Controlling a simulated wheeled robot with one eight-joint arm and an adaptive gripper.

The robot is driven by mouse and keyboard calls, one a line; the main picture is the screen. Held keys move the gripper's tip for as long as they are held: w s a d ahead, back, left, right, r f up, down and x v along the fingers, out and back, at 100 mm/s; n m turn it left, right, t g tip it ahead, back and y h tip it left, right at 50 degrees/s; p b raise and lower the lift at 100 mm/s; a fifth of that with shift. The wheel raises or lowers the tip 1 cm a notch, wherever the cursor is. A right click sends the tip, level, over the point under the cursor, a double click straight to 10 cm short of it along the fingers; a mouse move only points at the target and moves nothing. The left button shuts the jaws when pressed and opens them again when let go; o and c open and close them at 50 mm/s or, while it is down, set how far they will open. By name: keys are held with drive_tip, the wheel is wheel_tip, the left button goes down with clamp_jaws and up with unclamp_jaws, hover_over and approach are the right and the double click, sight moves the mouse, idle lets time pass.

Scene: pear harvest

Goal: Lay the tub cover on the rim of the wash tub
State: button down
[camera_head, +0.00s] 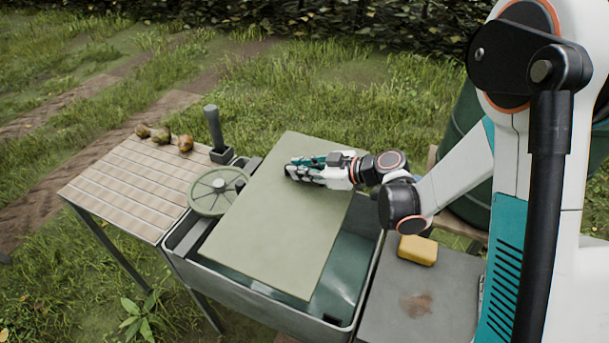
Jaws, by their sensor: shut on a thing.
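The tub cover (276,225) is a flat, pale green rectangular board. It lies over the wash tub (262,316), a grey tub with a dark green inside, and sits turned against the tub's sides. Its far end reaches past the tub's back, and part of the tub's inside shows at the front and right. My gripper (291,169) is above the cover's far half, reaching in from the right, and is shut on the cover. The grip point is hidden under the fingers. I cannot tell whether the cover touches the rim.
A slatted table (130,185) with several pears (162,141) stands left. A round green spoked wheel (218,190) and an upright grey handle (214,130) are at the tub's left side. A yellow sponge (417,250) lies on a grey side shelf (440,290) at right. A dark green barrel (461,150) stands behind.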

sight(302, 194)
drive_tip(key=shift+w+f, duration=0.1)
drive_tip(key=shift+f, duration=0.3)
wheel_tip(302, 194, down, 12)
drive_tip(key=b, duration=0.8)
drive_tip(key=shift+r, duration=0.15)
drive_tip(key=shift+f, duration=0.45)
idle(0.4)
drive_tip(key=c, duration=1.5)
unclamp_jaws()
drive_tip(key=shift+c, duration=0.2)
drive_tip(key=shift+d, duration=0.1)
